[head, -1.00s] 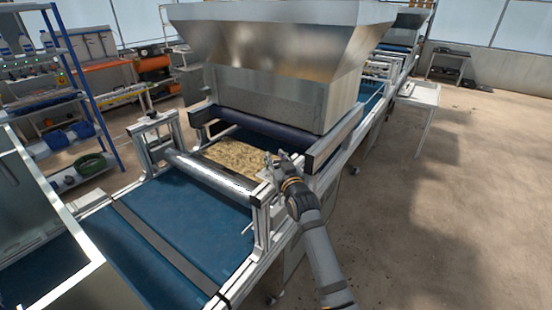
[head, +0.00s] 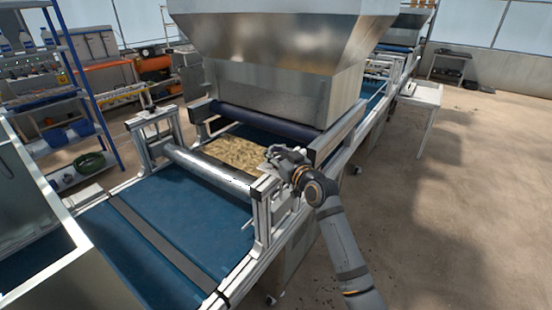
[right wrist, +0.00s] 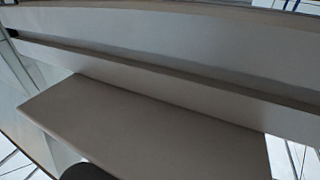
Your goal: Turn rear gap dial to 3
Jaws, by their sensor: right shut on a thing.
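My right gripper (head: 272,156) is at the near end of the machine frame, by the right-hand post (head: 263,215) of the roller stand. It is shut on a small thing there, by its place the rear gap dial. The dial itself is hidden by the gripper and wrist, and no scale or number can be read. The right wrist view is filled by a pale grey flat plate (right wrist: 150,125) and a long grey rail (right wrist: 170,65) close to the camera. My left gripper is not in view.
A metal roller (head: 205,165) spans the blue belt (head: 180,215). Behind it lies a brown seed-tray-like patch (head: 245,153) under the large metal hopper (head: 275,90). A blue shelf rack (head: 85,95) stands at the left. The floor at the right is open.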

